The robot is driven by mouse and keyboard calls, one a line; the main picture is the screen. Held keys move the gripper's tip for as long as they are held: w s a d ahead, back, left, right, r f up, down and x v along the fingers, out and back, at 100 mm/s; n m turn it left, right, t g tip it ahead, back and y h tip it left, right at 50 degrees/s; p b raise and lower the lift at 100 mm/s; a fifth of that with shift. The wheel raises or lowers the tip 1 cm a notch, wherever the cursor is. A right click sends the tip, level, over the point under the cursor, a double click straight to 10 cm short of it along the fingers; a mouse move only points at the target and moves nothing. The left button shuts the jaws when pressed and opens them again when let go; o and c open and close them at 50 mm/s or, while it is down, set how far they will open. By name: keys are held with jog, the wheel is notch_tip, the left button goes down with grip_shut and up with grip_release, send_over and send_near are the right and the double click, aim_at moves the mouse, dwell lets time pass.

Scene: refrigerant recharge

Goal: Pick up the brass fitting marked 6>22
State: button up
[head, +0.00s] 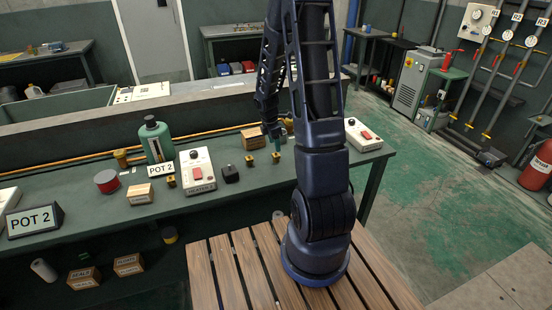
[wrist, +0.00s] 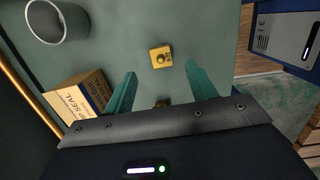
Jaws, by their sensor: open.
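My gripper (head: 273,134) is over the green bench, pointing down. In the wrist view its two teal fingers (wrist: 160,72) are spread apart with nothing between them. A brass fitting (wrist: 161,56) with a dark hole on top stands on the bench just past the fingertips, roughly centred between them; its marking is too small to read.
A cardboard box (wrist: 79,98) is close to the left finger, and a grey cup (wrist: 60,22) stands beyond it.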

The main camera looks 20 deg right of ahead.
aim_at(276, 155)
jog(key=shift+d+f, duration=0.25)
jog(key=shift+f, duration=1.6)
jog(key=shift+d+f, duration=0.2)
jog(key=shift+f, duration=1.6)
jog(key=c, duration=1.1)
jog(key=shift+r, duration=0.1)
